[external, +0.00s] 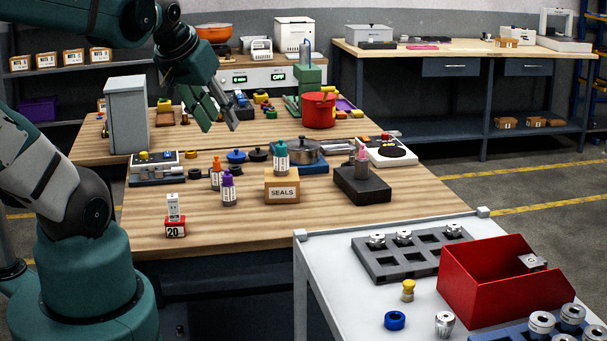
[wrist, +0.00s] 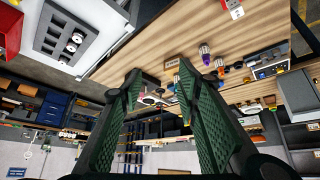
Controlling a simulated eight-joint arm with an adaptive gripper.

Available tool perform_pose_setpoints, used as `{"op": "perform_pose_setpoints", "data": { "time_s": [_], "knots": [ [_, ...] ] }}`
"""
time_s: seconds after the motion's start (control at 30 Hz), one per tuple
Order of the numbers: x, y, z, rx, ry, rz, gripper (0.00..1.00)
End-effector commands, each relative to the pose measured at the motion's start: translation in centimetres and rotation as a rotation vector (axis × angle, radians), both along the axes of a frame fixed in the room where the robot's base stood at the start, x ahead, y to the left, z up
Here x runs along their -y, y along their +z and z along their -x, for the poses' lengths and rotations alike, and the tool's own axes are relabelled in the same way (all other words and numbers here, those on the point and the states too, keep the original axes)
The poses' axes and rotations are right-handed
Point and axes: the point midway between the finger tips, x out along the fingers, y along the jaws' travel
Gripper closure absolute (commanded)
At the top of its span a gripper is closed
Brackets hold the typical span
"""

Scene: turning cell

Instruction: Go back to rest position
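My gripper (external: 222,108) is in the air over the left back part of the wooden table (external: 240,224), near the grey metal box. In the wrist view my gripper (wrist: 160,78) shows two green fingers spread apart with nothing held between them. The wrist view is tilted, with the table running across the top and the room beyond it below. My arm comes in from the left in the external view, with its teal base at the lower left.
A grey box (external: 127,115) stands close to my gripper. Bottles, a SEALS box (external: 282,187) and a red pot (external: 319,110) stand on the table. A white table at front right holds a red bin (external: 474,284) and a grey tray (external: 383,265). The table's front middle is clear.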

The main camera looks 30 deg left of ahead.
Motion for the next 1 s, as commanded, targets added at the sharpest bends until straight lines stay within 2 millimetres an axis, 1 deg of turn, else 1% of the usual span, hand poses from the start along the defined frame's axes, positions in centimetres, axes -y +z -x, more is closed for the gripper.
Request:
{"op": "perform_pose_setpoints", "data": {
  "time_s": [0.2, 0.63, 0.77, 0.87, 1.0],
  "knots": [
    [0.8, 0.5, 0.4, 0.027, -0.032, -0.009, 0.67],
    [0.8, 0.3, 0.4, 0.029, -0.032, -0.01, 0.67],
    [0.8, -0.5, 0.4, 0.028, -0.032, -0.01, 0.67],
    [0.8, -1.6, 0.4, 0.028, -0.032, -0.01, 0.67],
    [0.8, -3.5, 0.4, 0.028, -0.032, -0.01, 0.67]
  ]
}}
